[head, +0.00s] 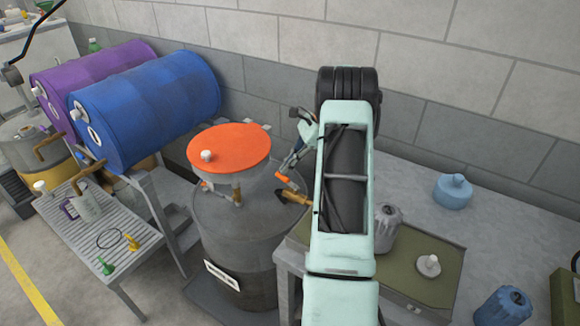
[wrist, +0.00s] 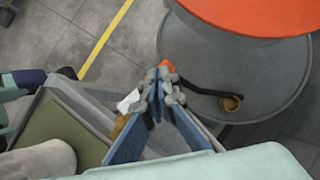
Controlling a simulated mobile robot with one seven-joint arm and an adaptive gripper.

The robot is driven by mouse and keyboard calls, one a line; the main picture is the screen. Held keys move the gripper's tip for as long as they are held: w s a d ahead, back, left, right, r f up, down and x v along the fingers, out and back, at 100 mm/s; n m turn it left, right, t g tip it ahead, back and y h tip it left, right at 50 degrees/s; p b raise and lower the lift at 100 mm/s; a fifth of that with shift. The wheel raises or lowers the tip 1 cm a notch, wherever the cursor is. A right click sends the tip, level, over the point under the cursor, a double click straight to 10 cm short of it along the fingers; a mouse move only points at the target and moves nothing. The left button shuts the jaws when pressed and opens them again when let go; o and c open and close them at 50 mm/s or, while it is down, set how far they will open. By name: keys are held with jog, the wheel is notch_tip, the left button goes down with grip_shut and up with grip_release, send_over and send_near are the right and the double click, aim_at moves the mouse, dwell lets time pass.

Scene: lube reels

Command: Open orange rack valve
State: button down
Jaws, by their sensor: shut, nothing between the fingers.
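A round orange lid (head: 230,146) with a white cap tops a grey vessel above a large grey drum (head: 250,240). The lid also shows in the wrist view (wrist: 250,14). Brass fittings show below the lid (head: 237,195) and right of the drum (head: 293,197); I cannot tell which is the orange rack valve. My gripper (head: 288,168) is right of the lid, above the drum's right edge. In the wrist view, my gripper (wrist: 165,88) has its fingers together and empty, beside a small orange piece (wrist: 167,65). Contact is unclear. My arm hides part of this area.
Blue (head: 145,105) and purple (head: 90,75) barrels lie on a rack at left. A slatted shelf (head: 88,235) holds small items. A bench (head: 400,190) at right carries a grey can (head: 386,228) and a blue container (head: 453,192). The wall is behind.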

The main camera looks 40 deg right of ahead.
jog(key=shift+s, duration=0.85)
jog(key=v, duration=1.2)
